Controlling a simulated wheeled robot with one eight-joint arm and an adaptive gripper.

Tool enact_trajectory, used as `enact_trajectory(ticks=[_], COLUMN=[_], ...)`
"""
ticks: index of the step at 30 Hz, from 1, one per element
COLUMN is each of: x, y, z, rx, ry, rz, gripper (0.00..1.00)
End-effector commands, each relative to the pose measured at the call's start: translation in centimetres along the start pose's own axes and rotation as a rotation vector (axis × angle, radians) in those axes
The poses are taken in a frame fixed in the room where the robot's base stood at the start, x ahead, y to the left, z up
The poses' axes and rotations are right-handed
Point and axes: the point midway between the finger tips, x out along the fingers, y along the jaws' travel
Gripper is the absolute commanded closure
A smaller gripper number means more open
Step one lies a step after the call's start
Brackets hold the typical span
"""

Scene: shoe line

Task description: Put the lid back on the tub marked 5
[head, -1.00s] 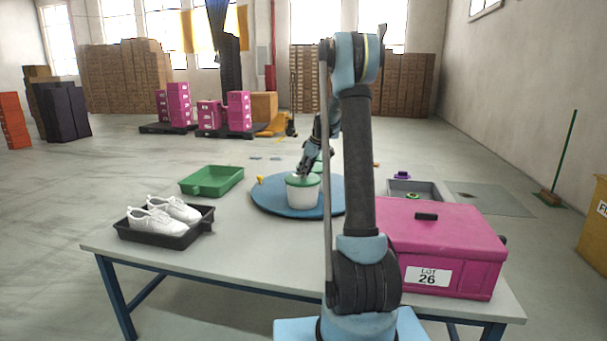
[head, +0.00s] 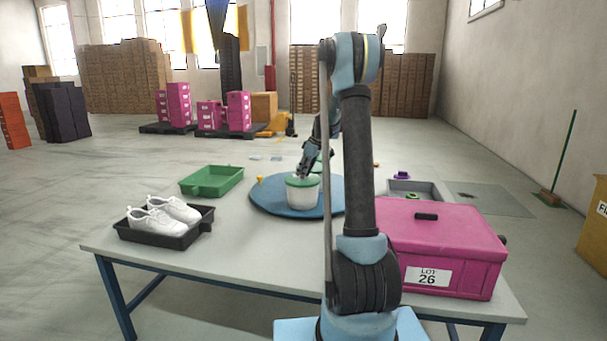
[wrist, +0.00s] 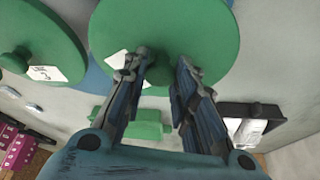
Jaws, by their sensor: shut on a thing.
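A white tub (head: 302,198) with a green lid (head: 302,182) over its mouth stands on the blue turntable (head: 265,205). My gripper (head: 302,174) reaches down to the middle of that lid. In the wrist view, my fingers (wrist: 162,62) close around the knob in the middle of the large green lid (wrist: 215,45). The lid looks level on the tub; I cannot tell whether it is fully seated. A white label shows partly behind my left finger, its mark hidden. A second green lid (wrist: 35,35) with a white label lies to the left; its mark is hard to read.
A green tray (head: 212,182) and a black tray (head: 170,238) with white shoes (head: 165,213) are on the left of the table. A pink box (head: 440,240) marked LOT 26 and a grey bin (head: 415,186) are on the right. The table's front middle is clear.

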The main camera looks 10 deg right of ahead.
Motion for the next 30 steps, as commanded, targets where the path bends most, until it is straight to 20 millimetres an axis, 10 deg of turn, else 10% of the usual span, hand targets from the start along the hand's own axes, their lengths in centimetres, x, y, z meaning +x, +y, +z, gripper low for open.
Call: enact_trajectory(ticks=[26, 27, 30], x=[0.16, 0.16, 0.16], y=[0.01, 0.01, 0.01], z=[0.08, 0.08, 0.08], rx=[0.000, 0.000, 0.000], ry=[0.000, 0.000, 0.000], rz=[0.000, 0.000, 0.000], gripper=[0.98, 0.70, 0.51])
